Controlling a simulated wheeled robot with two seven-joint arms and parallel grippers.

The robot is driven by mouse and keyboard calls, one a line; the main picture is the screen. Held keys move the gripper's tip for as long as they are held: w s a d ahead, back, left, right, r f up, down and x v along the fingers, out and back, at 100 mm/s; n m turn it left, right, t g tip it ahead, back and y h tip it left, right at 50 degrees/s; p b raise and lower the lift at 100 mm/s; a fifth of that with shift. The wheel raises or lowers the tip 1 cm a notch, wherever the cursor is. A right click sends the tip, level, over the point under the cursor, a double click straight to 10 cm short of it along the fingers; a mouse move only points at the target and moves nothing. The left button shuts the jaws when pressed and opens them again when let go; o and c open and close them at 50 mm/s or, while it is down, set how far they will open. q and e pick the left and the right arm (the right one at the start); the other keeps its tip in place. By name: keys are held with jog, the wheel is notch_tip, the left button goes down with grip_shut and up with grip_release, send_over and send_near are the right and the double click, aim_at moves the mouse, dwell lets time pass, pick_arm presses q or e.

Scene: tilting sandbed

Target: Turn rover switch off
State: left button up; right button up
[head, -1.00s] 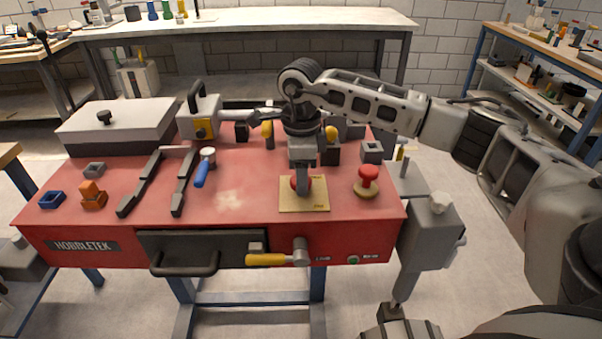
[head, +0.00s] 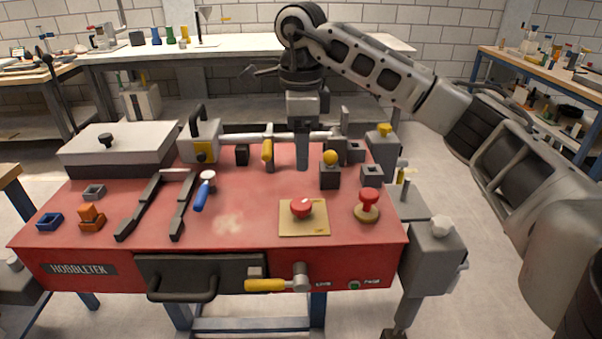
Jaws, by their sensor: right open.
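No part carries a readable "rover switch" label. A red round knob (head: 302,208) sits on a tan square plate (head: 290,230) on the red bench top. A second red knob (head: 369,196) stands on a round brass-coloured base to its right. A small green button (head: 354,285) is on the bench's front face beside small lettering. My right gripper (head: 302,166) is open and points down over the back of the bench, behind the tan plate and clear of the red knob. I see nothing held in it. My left gripper is out of view.
A yellow-handled lever (head: 266,285) and a dark drawer (head: 200,272) are on the bench's front. A black block with a yellow ball (head: 330,174) stands just right of my gripper. A grey box (head: 118,150) and a blue-handled tool (head: 202,194) lie left.

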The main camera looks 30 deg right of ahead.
notch_tip(320, 180, up, 4)
jog(key=shift+f, duration=0.1)
dwell(0.6)
